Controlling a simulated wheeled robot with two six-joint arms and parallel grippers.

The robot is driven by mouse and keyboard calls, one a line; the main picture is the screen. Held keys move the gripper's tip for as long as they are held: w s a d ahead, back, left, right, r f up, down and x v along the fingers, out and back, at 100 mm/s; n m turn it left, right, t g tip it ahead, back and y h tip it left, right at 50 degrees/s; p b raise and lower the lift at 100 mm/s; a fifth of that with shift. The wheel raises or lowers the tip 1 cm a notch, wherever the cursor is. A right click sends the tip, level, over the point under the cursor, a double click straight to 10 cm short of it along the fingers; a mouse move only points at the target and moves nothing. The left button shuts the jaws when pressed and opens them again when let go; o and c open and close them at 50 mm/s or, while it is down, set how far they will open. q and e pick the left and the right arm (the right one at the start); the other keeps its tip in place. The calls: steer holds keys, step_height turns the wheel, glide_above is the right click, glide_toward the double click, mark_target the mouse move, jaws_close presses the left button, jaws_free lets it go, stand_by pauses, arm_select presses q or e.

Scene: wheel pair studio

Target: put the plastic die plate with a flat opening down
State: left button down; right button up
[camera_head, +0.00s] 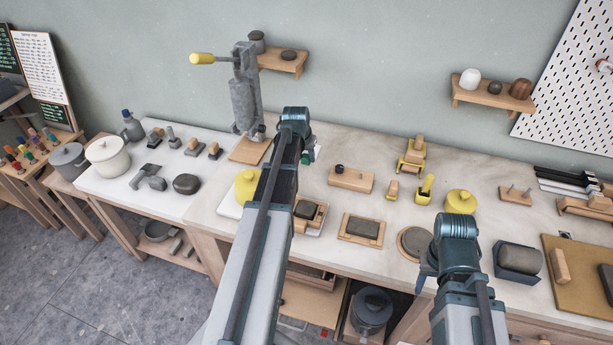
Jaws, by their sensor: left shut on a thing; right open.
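My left gripper (308,152) is at the back of the worktable, right of the grey wall-mounted press (246,100) with a yellow handle. It is shut, but its fingers are mostly hidden behind my wrist. A small dark green and whitish bit shows there; I take the held thing to be the plastic die plate, though its shape and flat opening cannot be made out. My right gripper (426,278) is open low over the front edge of the table, mostly hidden by its own wrist.
A wooden board (249,150) lies below the press.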

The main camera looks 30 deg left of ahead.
mark_target(307, 176)
arm_select(q)
steer(key=shift+f+b, duration=3)
steer(key=shift+f, duration=0.6)
steer(key=shift+f, duration=0.1)
steer(key=c, duration=0.5)
jaws_free()
steer(key=p+v, duration=1.1)
steer(key=v, duration=0.1)
steer(key=shift+s+d, duration=0.1)
